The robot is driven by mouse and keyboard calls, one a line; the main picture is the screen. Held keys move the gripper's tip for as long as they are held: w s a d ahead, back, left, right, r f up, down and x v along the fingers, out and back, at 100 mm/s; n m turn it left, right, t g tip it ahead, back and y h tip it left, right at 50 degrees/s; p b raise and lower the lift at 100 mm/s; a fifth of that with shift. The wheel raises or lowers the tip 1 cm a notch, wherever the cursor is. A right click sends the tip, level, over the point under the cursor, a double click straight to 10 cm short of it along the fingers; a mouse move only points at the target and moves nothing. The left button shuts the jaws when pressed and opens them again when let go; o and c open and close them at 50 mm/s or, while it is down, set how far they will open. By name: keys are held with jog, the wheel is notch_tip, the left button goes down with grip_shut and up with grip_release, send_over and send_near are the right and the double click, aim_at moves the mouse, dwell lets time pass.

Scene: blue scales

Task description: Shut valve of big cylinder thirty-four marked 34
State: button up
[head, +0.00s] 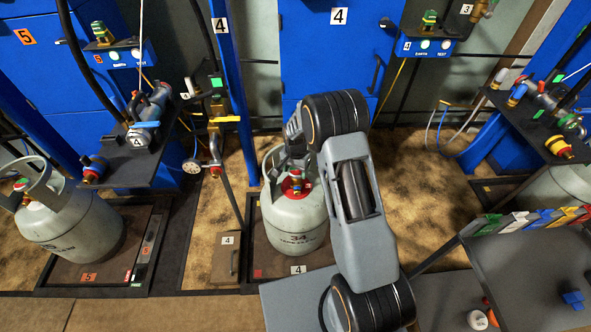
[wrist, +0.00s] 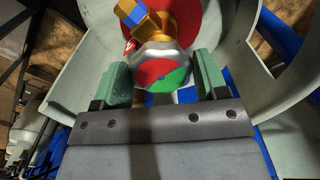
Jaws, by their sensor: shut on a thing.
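The big grey cylinder marked 34 (head: 297,232) stands upright on the scale marked 4, with a red ring (head: 297,189) around the valve at its top. In the wrist view, the valve knob (wrist: 163,74) has a silver rim and a red and green face. A brass fitting with a blue and yellow nut (wrist: 134,13) sits beyond it. My gripper (wrist: 162,82) has its green fingers on both sides of the knob and is shut on it. In the head view, my arm hides part of the cylinder top and the fingers are hard to make out.
Another grey cylinder (head: 70,222) stands on the scale marked 5 at the left. A blue post (head: 232,90) and a hose stand (head: 214,140) are close left of cylinder 34. A grey table (head: 535,285) is at the right. The cylinder's pale collar (wrist: 285,100) surrounds the valve.

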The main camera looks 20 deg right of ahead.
aim_at(295, 171)
dwell(0.3)
jog(key=o, duration=0.9)
notch_tip(295, 171, up, 14)
jog(key=shift+f+p, duration=0.1)
jog(key=shift+p, duration=1.15)
